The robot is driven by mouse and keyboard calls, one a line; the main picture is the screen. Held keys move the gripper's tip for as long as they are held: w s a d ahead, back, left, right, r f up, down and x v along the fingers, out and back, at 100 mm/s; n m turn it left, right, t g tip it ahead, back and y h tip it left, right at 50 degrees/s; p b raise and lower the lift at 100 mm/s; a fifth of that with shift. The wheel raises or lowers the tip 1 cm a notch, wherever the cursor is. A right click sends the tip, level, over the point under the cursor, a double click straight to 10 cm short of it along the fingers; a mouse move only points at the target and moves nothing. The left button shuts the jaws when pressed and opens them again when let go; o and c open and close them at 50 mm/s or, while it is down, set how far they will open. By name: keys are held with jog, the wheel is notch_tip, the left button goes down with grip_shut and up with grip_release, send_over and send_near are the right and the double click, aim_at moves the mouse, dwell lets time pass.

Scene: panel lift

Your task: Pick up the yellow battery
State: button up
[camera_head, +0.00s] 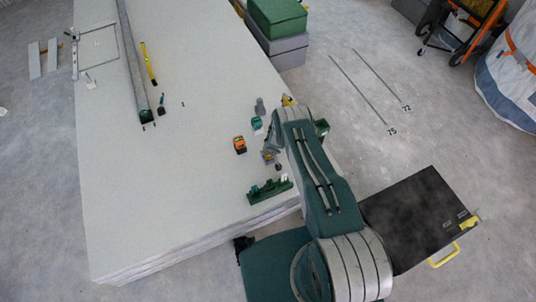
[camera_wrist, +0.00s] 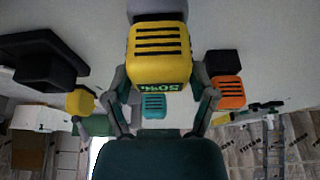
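The yellow battery (camera_wrist: 160,55) has dark slots and green "50%" lettering, which appears upside down in the wrist view. It is close to the camera, in the upper middle. The fingers of my gripper (camera_wrist: 160,76) are spread along its left and right sides, with the tips close against it. I cannot tell whether they press on it. In the head view only a small yellow part (camera_head: 287,101) shows, at the panel's right edge beside my arm. My arm hides most of the gripper there.
An orange battery (camera_head: 240,145), a teal one (camera_head: 256,123) and a green holder (camera_head: 270,191) lie nearby on the white panel stack (camera_head: 165,200). Green and grey cases (camera_head: 277,18) stand behind.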

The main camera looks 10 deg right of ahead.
jog(key=shift+c, duration=1)
jog(key=shift+r, duration=1.45)
jog(key=shift+s+r, duration=0.95)
jog(key=shift+r, duration=0.25)
jog(key=s+r, duration=0.7)
jog(key=s, duration=0.5)
jog(key=shift+a+r, duration=0.25)
jog(key=shift+r, duration=0.1)
